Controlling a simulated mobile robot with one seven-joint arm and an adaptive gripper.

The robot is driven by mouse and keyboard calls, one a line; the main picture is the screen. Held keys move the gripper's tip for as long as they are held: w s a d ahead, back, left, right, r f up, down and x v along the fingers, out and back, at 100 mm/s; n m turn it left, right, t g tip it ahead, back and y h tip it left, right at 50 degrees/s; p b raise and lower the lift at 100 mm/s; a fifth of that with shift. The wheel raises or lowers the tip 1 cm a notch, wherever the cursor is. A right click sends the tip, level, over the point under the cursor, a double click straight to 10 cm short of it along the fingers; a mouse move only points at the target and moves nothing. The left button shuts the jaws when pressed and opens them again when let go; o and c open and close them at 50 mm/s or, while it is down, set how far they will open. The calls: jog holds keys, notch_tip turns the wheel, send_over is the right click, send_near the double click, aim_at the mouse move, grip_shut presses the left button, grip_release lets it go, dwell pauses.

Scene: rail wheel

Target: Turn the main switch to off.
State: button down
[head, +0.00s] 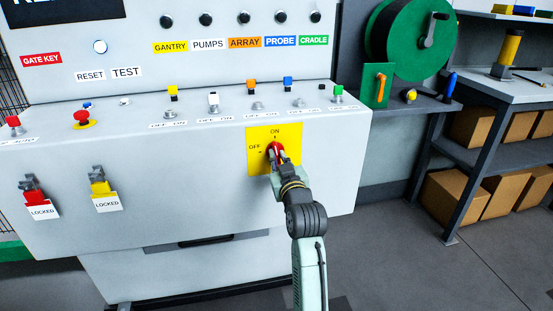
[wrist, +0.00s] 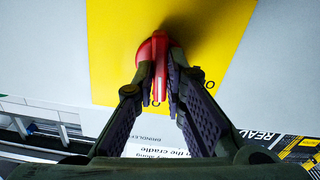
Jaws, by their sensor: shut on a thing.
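The main switch is a red handle (head: 275,147) on a yellow plate (head: 291,135) on the front of the grey console. The plate is marked ON at the top and OFF at the left. My gripper (head: 277,158) reaches the handle from below and in front. In the wrist view, the red handle (wrist: 156,56) stands out from the yellow plate (wrist: 112,40), and my gripper (wrist: 159,92) has its two fingers shut on the handle's sides. The fingers hide part of the handle, and I cannot tell exactly which mark it points to.
A row of small coloured toggles lines the console ledge above. A green reel (head: 408,38) and a workbench (head: 490,85) stand at the right. The floor at the right is clear.

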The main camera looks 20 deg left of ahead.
jog(key=shift+n+b, duration=0.7)
jog(key=shift+n, duration=0.5)
